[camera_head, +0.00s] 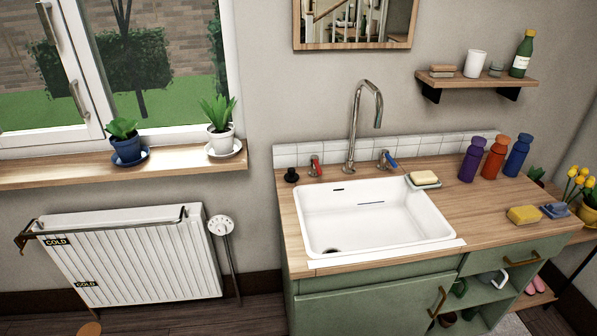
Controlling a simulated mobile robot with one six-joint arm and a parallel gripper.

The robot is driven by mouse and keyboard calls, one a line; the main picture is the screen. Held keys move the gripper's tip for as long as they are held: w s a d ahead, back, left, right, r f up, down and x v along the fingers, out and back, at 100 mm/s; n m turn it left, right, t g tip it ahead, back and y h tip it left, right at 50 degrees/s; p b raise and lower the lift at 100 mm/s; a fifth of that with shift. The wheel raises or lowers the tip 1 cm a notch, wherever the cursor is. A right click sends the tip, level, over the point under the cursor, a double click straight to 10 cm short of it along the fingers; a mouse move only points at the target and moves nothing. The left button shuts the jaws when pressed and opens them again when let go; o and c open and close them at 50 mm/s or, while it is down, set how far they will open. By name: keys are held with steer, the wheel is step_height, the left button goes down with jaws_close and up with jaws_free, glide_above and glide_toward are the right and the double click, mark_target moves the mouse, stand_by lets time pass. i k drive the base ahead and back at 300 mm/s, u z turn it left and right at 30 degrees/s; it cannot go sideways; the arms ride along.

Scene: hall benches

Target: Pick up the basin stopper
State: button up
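A small black stopper with a knob on top (291,175) sits on the wooden counter (289,215), at its back left corner beside the red-handled tap (315,167). It stands apart from the white basin (450,238), just beyond the basin's back left corner. The basin is empty of water, and its dark drain hole (331,250) shows near the front left. My gripper is not in view.
The tall spout (351,140) and blue-handled tap (387,160) stand behind the basin. Soap on a dish (424,179), several coloured bottles (495,158) and a yellow sponge (523,215) occupy the right side. A radiator (135,255) stands left.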

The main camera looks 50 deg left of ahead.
mark_target(291, 177)
steer(key=u, duration=0.25)
steer(key=i, duration=0.45)
steer(key=u, duration=0.7)
steer(key=k, duration=0.2)
steer(key=u, duration=2.6)
steer(key=k, duration=0.5)
